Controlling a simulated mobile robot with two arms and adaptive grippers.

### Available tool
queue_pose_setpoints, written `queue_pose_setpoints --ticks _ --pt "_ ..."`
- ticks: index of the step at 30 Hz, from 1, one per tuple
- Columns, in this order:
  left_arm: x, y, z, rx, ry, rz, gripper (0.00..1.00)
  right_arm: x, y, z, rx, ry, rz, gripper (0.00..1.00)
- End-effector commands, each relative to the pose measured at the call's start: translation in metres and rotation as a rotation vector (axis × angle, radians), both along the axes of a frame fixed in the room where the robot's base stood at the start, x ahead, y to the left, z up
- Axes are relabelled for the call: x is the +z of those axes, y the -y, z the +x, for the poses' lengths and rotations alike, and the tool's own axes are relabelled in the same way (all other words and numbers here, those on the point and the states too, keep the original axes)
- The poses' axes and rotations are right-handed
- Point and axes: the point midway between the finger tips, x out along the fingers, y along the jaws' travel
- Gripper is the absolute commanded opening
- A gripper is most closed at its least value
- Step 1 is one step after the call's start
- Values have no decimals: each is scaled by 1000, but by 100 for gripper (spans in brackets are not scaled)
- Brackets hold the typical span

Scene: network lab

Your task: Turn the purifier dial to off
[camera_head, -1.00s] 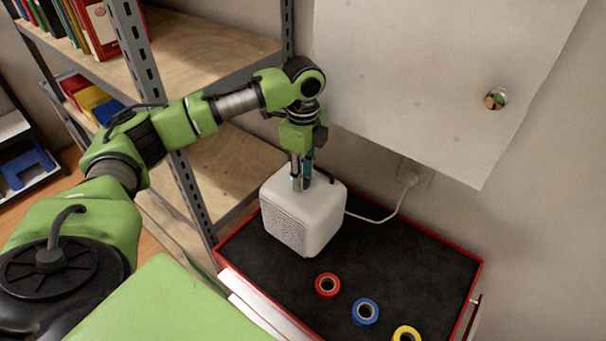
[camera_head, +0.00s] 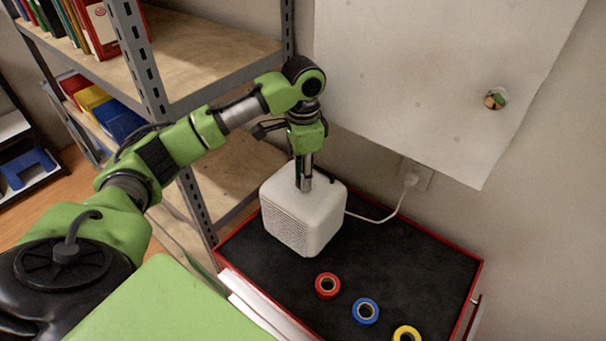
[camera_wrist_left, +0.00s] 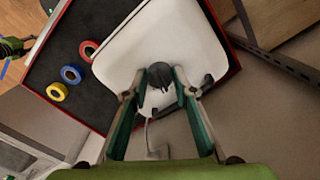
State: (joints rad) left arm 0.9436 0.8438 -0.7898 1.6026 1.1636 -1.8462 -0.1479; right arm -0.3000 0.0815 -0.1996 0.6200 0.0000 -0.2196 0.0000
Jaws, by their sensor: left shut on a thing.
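The purifier (camera_head: 300,225) is a white, rounded box with a perforated front, standing on the black top of a red-edged cart. My left gripper (camera_head: 304,186) points straight down onto its top. In the left wrist view, the purifier's white top (camera_wrist_left: 135,45) fills the middle. The dark round dial (camera_wrist_left: 160,76) sits between the fingertips of my left gripper (camera_wrist_left: 160,90), which is shut on it. The dial's marks cannot be read, and in the head view the fingers hide it. My right gripper is not in view.
Red (camera_head: 327,286), blue (camera_head: 365,311) and yellow (camera_head: 406,335) tape rolls lie on the cart top (camera_head: 400,265). A white cord (camera_head: 375,219) runs from the purifier to a wall outlet. A metal shelf (camera_head: 215,65) stands behind on the left. A white sheet (camera_head: 430,80) hangs on the wall.

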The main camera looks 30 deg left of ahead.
Motion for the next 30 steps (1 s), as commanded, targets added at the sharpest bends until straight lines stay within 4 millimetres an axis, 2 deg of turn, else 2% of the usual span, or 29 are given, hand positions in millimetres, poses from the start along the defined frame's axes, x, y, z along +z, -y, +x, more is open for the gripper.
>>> queue_pose_setpoints --ticks 12,29,30 --pt "2 -1 2 192 6 0 4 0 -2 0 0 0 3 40" --pt "3 -1 2 220 7 0 4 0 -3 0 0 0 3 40" --pt "3 -1 2 220 8 -1 33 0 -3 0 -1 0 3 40"
